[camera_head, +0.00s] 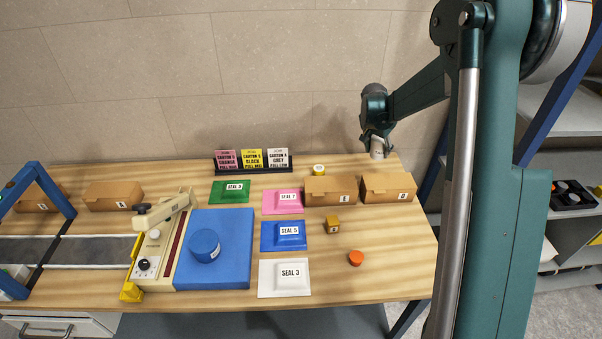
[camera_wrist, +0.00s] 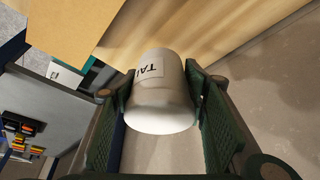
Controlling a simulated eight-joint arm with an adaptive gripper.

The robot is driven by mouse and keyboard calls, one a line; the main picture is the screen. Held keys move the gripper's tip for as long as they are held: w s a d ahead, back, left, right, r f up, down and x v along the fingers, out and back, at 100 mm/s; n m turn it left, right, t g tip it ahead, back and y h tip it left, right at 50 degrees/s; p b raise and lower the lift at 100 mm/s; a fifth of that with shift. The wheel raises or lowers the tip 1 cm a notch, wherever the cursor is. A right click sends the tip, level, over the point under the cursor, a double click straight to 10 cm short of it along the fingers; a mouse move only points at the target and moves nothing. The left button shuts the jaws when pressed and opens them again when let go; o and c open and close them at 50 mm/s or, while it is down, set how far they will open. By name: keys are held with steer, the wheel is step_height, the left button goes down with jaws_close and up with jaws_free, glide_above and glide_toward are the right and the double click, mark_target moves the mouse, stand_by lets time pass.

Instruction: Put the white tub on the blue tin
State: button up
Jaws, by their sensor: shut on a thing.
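The white tub (camera_wrist: 160,95) is held between the two fingers of my gripper (camera_wrist: 160,110) in the wrist view; part of a dark-lettered label shows on its side. In the head view my gripper (camera_head: 376,143) is at the table's back right corner, shut on the tub (camera_head: 377,154). I cannot tell whether the tub touches the table there. The blue tin (camera_head: 204,244) stands on the blue mat (camera_head: 236,222) left of centre, well to the left of and nearer than my gripper. Nothing is on top of the tin.
Carton boxes (camera_head: 388,182) stand in front of my gripper. Coloured seal packs (camera_head: 284,236) lie mid-table; a small yellow cube (camera_head: 333,225), an orange disc (camera_head: 356,258) and a yellow-and-white round item (camera_head: 319,169) stand nearby. A press machine (camera_head: 157,240) adjoins the mat. A sign rack (camera_head: 253,170) is at the back.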

steer(key=s+a+r+n+y, duration=0.1)
steer(key=s+a+r+n, duration=0.1)
steer(key=a, duration=0.8)
steer(key=s+a+r+n+y, duration=0.1)
steer(key=s+a+r+n, duration=0.15)
steer(key=a, duration=0.75)
step_height(320, 180, up, 7)
steer(key=n+y+p, duration=0.3)
steer(key=n+y, duration=0.2)
steer(key=n, duration=0.9)
glide_above(200, 237)
steer(key=s+d, duration=0.1)
steer(key=shift+s+d+r, duration=0.1)
steer(key=shift+s, duration=0.05)
steer(key=shift+h, duration=0.3)
steer(key=shift+f, duration=2.95)
steer(key=shift+f, duration=2.05)
